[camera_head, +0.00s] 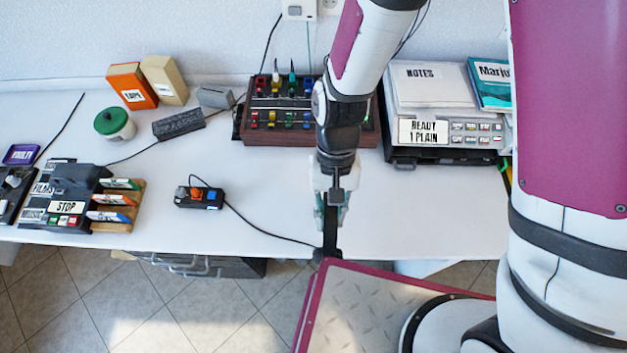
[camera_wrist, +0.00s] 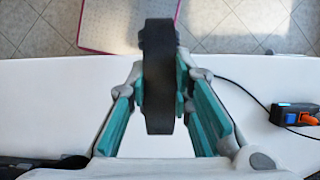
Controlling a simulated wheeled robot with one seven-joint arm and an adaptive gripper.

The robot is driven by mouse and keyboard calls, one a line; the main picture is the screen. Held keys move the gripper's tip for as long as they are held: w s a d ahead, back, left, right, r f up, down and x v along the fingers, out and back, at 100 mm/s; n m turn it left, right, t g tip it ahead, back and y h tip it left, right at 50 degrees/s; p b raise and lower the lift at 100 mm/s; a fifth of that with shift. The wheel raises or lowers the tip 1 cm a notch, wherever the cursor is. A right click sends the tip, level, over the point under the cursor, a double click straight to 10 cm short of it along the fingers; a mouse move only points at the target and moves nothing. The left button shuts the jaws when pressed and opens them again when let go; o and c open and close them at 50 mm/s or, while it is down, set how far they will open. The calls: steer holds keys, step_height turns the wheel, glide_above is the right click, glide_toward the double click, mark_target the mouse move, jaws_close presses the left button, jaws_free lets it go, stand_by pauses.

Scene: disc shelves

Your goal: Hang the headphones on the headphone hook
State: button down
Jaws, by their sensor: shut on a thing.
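My gripper (camera_head: 331,205) is over the front part of the white table, right of centre in the head view. It is shut on the headphones (camera_head: 330,238), of which a narrow black part shows below the fingers, near the table's front edge. In the wrist view the headphones (camera_wrist: 158,75) show as a broad black band between the teal finger pads of my gripper (camera_wrist: 160,98). The band reaches out past the table edge over the floor in that view. The ear cups cannot be made out. I cannot pick out the headphone hook in either view.
A small control box (camera_head: 199,197) with a cable lies left of my gripper. A knobbed mixer (camera_head: 262,128) and a printer (camera_head: 440,154) stand behind. Label racks (camera_head: 118,226) fill the left end. A dark drawer unit (camera_head: 240,268) sits below the table's front edge.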

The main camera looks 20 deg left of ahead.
steer(key=shift+s+d, duration=0.1)
steer(key=shift+s, duration=0.4)
steer(key=w+a+f, duration=0.2)
steer(key=w+a, duration=0.2)
steer(key=w, duration=0.2)
steer(key=w+a+f+p, duration=0.1)
steer(key=w+a+f, duration=0.2)
steer(key=w, duration=0.4)
steer(key=shift+w+a+p, duration=0.2)
steer(key=shift+a+p, duration=0.1)
steer(key=shift+a, duration=0.3)
steer(key=shift+f, duration=0.2)
steer(key=c, duration=1.4)
jaws_free()
steer(key=shift+c, duration=0.2)
steer(key=shift+r, duration=0.1)
